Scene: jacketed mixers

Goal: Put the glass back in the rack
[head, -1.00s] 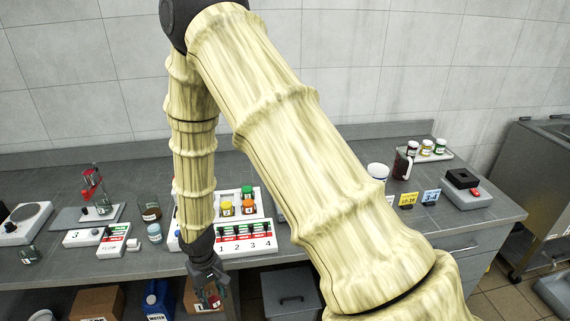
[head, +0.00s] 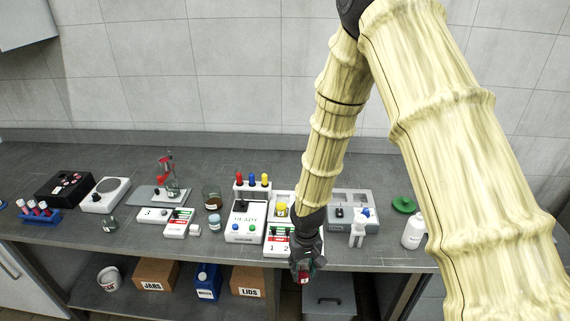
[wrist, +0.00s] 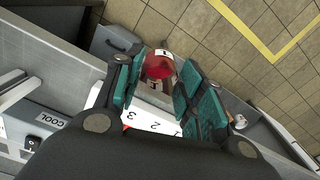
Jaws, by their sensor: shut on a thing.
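My gripper (head: 305,272) hangs at the counter's front edge in the head view, before the numbered white panel. In the wrist view its teal-padded fingers (wrist: 158,88) are shut on a small clear glass (wrist: 158,66) with red contents and a white label. The held glass also shows as a small red patch below the fingers in the head view (head: 304,279). A blue rack (head: 41,217) stands at the far left of the counter. It holds several tubes with red and white parts; I cannot tell whether a slot is empty.
A black box (head: 64,189), a white round-topped device (head: 105,195) and a small glass jar (head: 110,225) stand near the rack. A stand with a red clamp (head: 168,170) is further right. White panels and jars crowd the middle. Boxes (head: 155,275) sit on the shelf below.

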